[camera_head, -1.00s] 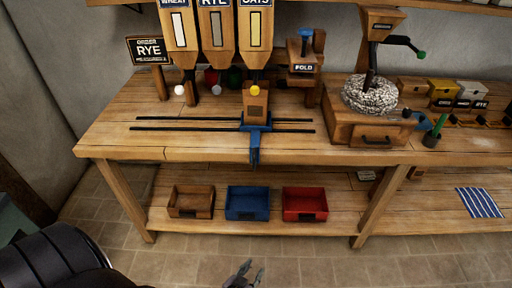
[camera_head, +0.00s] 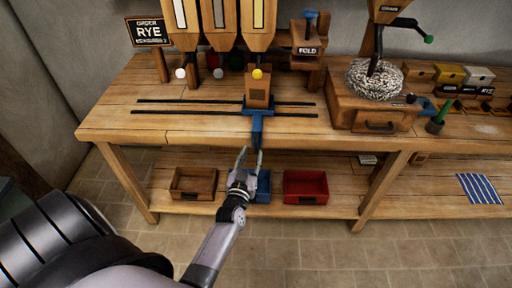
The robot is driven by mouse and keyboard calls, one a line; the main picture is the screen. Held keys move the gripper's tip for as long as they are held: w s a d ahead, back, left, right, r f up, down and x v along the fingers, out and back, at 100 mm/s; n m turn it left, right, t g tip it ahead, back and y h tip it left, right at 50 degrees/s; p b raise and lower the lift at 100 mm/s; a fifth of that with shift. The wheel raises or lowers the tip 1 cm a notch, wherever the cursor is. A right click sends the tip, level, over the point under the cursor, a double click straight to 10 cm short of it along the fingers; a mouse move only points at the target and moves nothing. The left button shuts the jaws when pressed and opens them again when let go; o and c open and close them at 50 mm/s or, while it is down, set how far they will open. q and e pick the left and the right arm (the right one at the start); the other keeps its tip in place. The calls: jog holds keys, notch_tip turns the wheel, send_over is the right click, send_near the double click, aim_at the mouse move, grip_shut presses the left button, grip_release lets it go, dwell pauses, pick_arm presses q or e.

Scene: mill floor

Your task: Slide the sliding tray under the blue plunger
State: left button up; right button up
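The sliding tray (camera_head: 262,127) is a blue carriage on two black rails, with a small wooden box (camera_head: 257,92) on it and a blue handle (camera_head: 257,135) over the table's front edge. It stands under the rightmost hopper, which has a yellow knob (camera_head: 257,73). The blue plunger (camera_head: 310,16) tops the wooden FOLD stand (camera_head: 307,48), to the right of and behind the tray. My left gripper (camera_head: 251,154) is open, fingers pointing up, just below the handle's lower end. Nothing shows between its fingers. My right gripper is out of view.
The rails (camera_head: 170,113) extend left and right of the tray and look clear. A grain mill (camera_head: 374,110) stands to the right. Brown (camera_head: 193,184), blue (camera_head: 264,185) and red (camera_head: 305,186) bins sit on the lower shelf. An ORDER RYE sign (camera_head: 149,32) stands at the left.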

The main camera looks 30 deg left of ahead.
aim_at(256, 145)
pick_arm(q)
jog(key=b+x, duration=0.2)
jog(key=x, duration=0.4)
jog(key=shift+f, duration=0.15)
jog(key=shift+w+a+b, duration=0.15)
jog(key=shift+w+b, duration=0.15)
jog(key=shift+w, duration=0.1)
jog(key=shift+c, duration=0.4)
grip_shut()
